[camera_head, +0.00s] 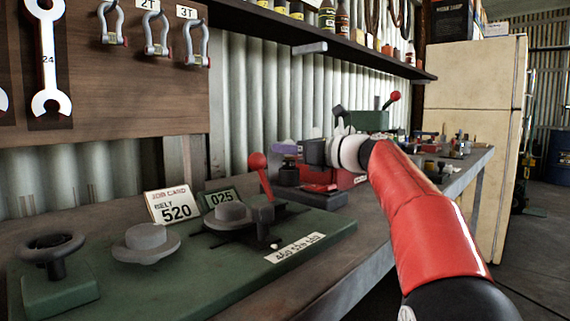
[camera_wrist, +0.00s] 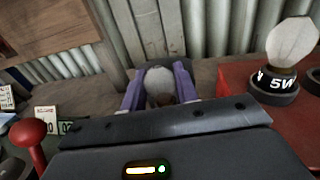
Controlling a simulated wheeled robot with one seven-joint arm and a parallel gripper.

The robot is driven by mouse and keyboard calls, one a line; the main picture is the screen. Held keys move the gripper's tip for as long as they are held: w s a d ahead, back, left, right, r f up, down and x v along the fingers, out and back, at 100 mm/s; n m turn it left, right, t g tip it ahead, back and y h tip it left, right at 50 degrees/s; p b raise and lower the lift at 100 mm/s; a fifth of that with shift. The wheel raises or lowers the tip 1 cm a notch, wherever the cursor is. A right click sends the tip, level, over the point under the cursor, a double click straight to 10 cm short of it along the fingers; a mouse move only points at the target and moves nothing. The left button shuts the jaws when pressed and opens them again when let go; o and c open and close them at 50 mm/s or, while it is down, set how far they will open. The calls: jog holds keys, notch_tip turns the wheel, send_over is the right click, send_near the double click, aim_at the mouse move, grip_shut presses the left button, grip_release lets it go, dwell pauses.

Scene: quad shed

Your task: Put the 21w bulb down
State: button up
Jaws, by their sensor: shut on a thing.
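My gripper (camera_wrist: 159,95) is shut on a pale, rounded thing (camera_wrist: 160,76), which looks like the 21w bulb, between its two purple fingers in the wrist view. Its wattage marking does not show, and its lower part is hidden behind the gripper body. In the head view my red arm reaches over the bench toward the corrugated wall, and the held bulb cannot be made out clearly. I cannot tell whether the bulb touches anything beneath it.
A clear bulb marked 5W (camera_wrist: 292,45) stands on a red surface (camera_wrist: 236,84) right of my gripper. A red-knobbed lever (camera_head: 258,162) rises from the green board (camera_head: 190,270) at left. A shelf (camera_head: 320,45) overhangs the bench. A cream fridge (camera_head: 470,130) stands beyond.

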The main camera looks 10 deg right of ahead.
jog(key=shift+f, duration=0.2)
jog(key=shift+f, duration=0.2)
jog(key=o, duration=0.7)
jog(key=shift+r, duration=0.25)
jog(key=v, duration=1.2)
jog(key=shift+s, duration=0.1)
